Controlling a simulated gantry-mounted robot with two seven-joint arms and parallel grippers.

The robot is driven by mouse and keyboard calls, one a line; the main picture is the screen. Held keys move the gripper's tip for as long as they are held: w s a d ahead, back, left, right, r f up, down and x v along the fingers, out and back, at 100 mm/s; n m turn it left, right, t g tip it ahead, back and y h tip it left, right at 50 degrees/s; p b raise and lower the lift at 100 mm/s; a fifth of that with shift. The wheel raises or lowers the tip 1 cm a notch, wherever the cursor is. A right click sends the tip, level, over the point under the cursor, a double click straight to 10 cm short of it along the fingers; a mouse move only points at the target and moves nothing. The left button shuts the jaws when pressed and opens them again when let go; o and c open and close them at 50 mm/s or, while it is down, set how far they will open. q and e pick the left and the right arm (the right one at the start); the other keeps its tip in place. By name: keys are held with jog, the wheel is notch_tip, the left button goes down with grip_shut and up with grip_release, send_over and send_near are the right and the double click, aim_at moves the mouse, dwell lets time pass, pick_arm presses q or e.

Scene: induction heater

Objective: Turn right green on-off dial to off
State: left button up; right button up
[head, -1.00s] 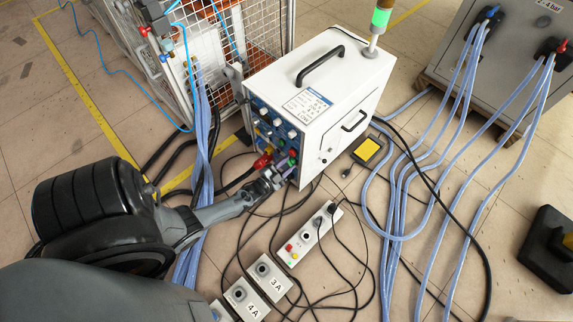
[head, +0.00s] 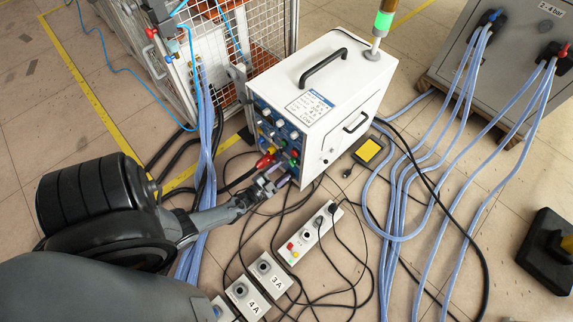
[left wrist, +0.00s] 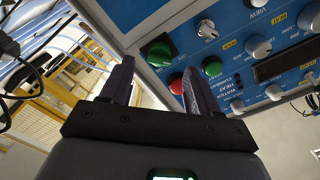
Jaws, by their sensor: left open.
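The green on-off dial (left wrist: 158,50) shows in the left wrist view near a corner of the blue control panel, its black-edged grip lying diagonally. Its setting cannot be read. My left gripper (left wrist: 155,72) is open and empty, its two dark fingers pointing at the panel, with the dial beyond the gap between them. The fingers look apart from the dial. In the head view my left gripper (head: 274,182) is just in front of the panel's lower edge on the white induction heater (head: 345,80). My right gripper is out of view.
A green button (left wrist: 212,67) and a red button (left wrist: 175,83) are close beside the dial. Black cables and a grey switch box (head: 311,232) lie on the floor below.

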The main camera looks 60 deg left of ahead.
pick_arm(q)
jog(key=p+v, duration=0.1)
jog(key=v, duration=0.5)
dwell(0.3)
